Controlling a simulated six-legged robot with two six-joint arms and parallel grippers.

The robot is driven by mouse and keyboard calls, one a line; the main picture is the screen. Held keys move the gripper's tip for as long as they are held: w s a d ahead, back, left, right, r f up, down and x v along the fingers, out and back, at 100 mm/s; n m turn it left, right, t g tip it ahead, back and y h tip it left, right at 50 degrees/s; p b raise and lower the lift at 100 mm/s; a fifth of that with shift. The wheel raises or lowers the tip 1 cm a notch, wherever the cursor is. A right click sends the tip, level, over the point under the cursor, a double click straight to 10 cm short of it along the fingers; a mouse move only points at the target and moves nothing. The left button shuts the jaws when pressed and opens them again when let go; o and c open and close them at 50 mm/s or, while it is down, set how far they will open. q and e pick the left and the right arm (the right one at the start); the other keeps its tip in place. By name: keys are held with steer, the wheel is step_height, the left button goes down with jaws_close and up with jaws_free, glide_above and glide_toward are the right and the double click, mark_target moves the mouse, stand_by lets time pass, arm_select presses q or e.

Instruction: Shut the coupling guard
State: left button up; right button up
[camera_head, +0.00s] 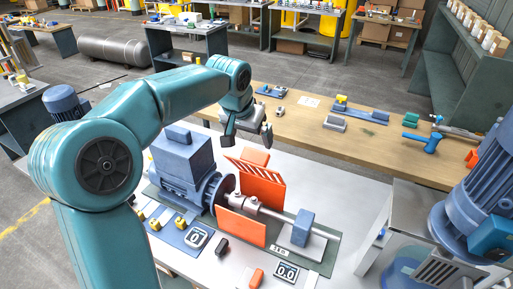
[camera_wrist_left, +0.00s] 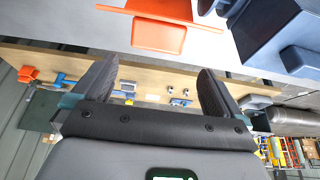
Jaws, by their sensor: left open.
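The orange coupling guard (camera_head: 262,187) stands open on the skid. Its striped rear panel leans back, with an orange block at its upper edge, and its front panel (camera_head: 240,226) stands on the near side. The grey coupling and shaft (camera_head: 250,205) show bare between the panels. Part of the guard also shows at the top of the left wrist view (camera_wrist_left: 158,36). My left gripper (camera_head: 248,140) is open and empty, above and behind the rear panel, apart from it. In the left wrist view its two fingers (camera_wrist_left: 157,82) are spread with nothing between them. My right gripper is out of view.
A blue motor (camera_head: 183,160) stands left of the guard and a blue bearing block (camera_head: 302,228) to its right. A wooden bench (camera_head: 330,140) with small parts runs behind. A large blue pump motor (camera_head: 480,190) stands at the right. Displays and small knobs lie in front.

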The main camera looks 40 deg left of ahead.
mark_target(256, 151)
arm_select(q)
steer(key=p+x, duration=0.1)
steer(key=x, duration=0.7)
steer(key=shift+w+f, duration=0.2)
steer(key=shift+f, duration=0.05)
steer(key=shift+d+r, duration=0.1)
steer(key=shift+d, duration=0.2)
steer(key=shift+s+a, duration=0.15)
steer(key=c, duration=1.3)
